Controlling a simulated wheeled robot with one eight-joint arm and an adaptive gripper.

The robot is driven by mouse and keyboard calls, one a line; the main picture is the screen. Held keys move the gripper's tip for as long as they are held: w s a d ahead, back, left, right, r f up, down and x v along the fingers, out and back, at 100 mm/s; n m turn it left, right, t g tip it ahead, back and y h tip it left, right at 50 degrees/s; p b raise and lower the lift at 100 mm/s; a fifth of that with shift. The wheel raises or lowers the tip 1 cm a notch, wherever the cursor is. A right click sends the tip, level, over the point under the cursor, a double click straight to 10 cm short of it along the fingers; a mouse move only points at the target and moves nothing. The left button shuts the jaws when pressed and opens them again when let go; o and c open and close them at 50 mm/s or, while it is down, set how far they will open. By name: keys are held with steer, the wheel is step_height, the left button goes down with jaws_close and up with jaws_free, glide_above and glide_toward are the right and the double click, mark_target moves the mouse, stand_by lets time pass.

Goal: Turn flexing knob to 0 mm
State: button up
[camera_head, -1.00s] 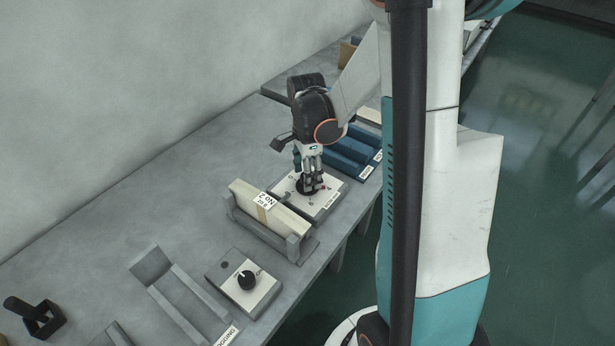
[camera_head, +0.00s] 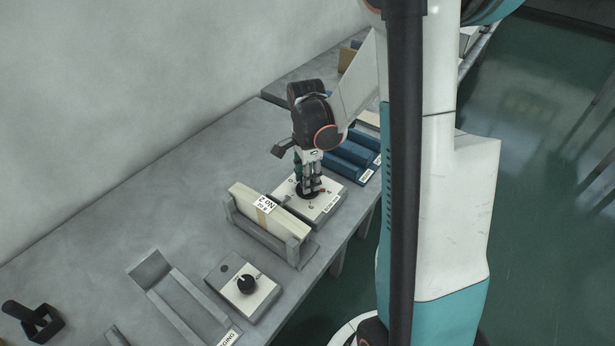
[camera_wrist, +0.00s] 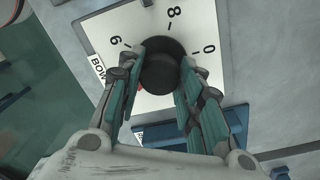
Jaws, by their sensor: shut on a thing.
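A round black knob (camera_wrist: 162,70) stands on a white dial plate (camera_wrist: 112,32) in the wrist view. The figures 6, 8 and 0 show around it; the plate's lower part is hidden by my fingers. A bit of red shows at the knob's lower left, beside the left finger and below the 6, mostly covered. My gripper (camera_wrist: 162,66) is shut on the knob, one finger on each side. The plate's label reads "BOW", cut off by my finger.
A cream block labelled "No 2" (camera_head: 268,212) sits in a grey holder (camera_head: 297,250) close to the left of the panel. A second panel with a black knob (camera_head: 246,284) lies nearer. Blue blocks (camera_head: 350,158) lie behind the panel. The table by the wall is clear.

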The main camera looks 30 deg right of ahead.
steer(key=n, duration=0.4)
steer(key=shift+n, duration=0.4)
steer(key=n, duration=0.3)
steer(key=shift+n, duration=0.3)
steer(key=n, duration=0.3)
steer(key=shift+n, duration=0.3)
steer(key=n, duration=0.3)
steer(key=shift+a+n, duration=0.1)
steer(key=shift+n, duration=0.2)
steer(key=n, duration=1.3)
steer(key=shift+n+t, duration=0.3)
steer(key=shift+n, duration=0.1)
steer(key=o, duration=1.1)
steer(key=shift+c, duration=0.2)
